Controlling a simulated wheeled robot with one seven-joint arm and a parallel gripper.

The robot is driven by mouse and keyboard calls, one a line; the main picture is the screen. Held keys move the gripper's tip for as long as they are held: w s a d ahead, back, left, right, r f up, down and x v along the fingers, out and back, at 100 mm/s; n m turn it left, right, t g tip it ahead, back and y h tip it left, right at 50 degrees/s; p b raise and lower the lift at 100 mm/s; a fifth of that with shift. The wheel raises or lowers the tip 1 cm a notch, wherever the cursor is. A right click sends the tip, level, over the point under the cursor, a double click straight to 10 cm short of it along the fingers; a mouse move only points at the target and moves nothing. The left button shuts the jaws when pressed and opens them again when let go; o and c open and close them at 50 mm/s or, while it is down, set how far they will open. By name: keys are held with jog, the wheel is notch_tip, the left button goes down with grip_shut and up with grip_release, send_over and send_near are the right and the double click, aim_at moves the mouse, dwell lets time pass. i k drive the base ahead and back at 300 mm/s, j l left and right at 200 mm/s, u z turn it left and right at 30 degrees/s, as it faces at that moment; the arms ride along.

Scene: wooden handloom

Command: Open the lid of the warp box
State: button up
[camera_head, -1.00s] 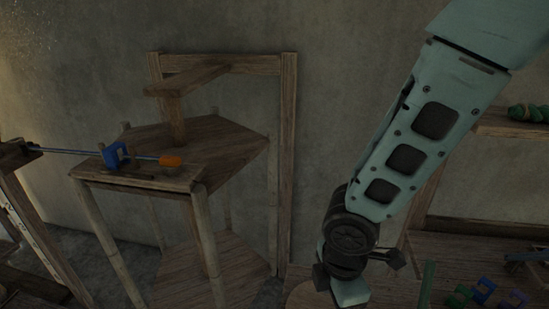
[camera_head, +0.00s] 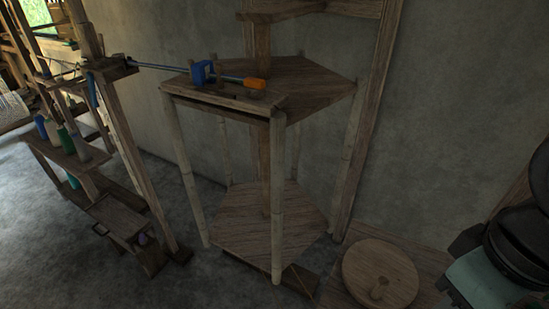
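No thing is plainly recognisable as the warp box. A low wooden box-like piece (camera_head: 122,215) with a flat top stands on the floor at the lower left, with a small dark ring or handle at its left end. A round wooden disc (camera_head: 372,262) with a short peg on top lies at the bottom, right of centre; I cannot tell whether it is a lid. Part of my arm shows at the lower right edge, near the disc's right side. My gripper's fingers are out of view.
A wooden stand (camera_head: 315,85) with slanted legs and a lower shelf (camera_head: 265,215) fills the middle. A blue clamp (camera_head: 202,73) and an orange handle (camera_head: 254,83) sit on its top. A shelf with bottles (camera_head: 67,140) stands left. Bare floor (camera_head: 60,245) lies at lower left.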

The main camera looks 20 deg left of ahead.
aim_at(119, 218)
jog(key=u, duration=2.15)
jog(key=i, duration=1)
jog(key=i+u, duration=0.15)
jog(key=i, duration=0.4)
jog(key=i+u, duration=0.2)
jog(key=i, duration=0.3)
jog(key=i+l+u, duration=0.15)
jog(key=i, duration=0.35)
jog(key=i+l+u, duration=0.1)
jog(key=u, duration=0.35)
